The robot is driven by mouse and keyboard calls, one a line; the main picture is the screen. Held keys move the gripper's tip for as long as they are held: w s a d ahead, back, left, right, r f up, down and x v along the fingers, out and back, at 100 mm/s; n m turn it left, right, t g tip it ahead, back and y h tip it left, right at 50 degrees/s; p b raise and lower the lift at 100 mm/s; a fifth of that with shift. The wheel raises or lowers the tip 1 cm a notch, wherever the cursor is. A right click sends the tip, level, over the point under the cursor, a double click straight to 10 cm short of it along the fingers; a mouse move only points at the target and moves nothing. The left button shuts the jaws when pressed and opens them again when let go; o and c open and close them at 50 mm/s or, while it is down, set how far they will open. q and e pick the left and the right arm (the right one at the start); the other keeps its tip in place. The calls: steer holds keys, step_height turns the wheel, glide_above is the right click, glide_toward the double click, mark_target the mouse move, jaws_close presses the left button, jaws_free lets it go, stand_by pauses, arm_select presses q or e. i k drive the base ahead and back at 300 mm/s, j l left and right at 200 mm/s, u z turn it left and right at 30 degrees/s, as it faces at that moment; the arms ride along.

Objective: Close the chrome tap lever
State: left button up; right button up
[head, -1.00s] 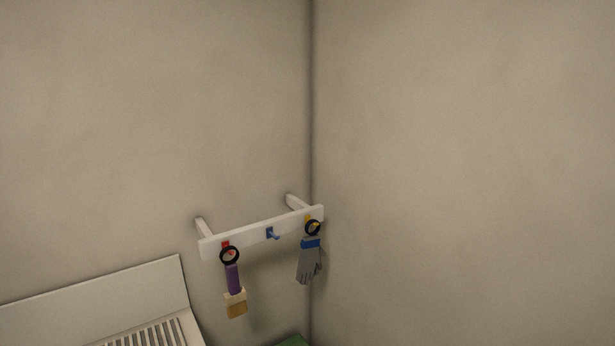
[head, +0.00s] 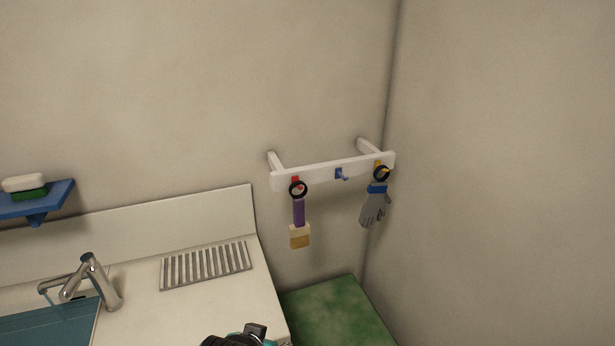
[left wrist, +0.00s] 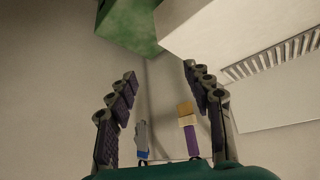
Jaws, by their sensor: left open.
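The chrome tap (head: 105,288) stands at the back of the counter, at the lower left of the head view. Its angled parts reach to the left over the sink. A thin bluish streak hangs below its left end. I cannot clearly tell the lever from the spout. The tap is not in the left wrist view. My left gripper (left wrist: 160,72) is open and empty in the left wrist view, apart from the tap. A dark and teal part of my own arm shows at the bottom edge of the head view. My right gripper is not seen.
A teal sink (head: 50,326) lies below the tap. A slatted rack (head: 205,266) lies on the white counter (head: 180,315). A blue shelf (head: 50,201) holds soap (head: 24,183). A hook rail (head: 330,173) carries a purple-handled brush (head: 299,213) and a grey glove (head: 374,207).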

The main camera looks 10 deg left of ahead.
mark_target(67, 293)
steer(key=u, duration=2.1)
steer(key=i+z, duration=0.3)
steer(key=i, duration=0.2)
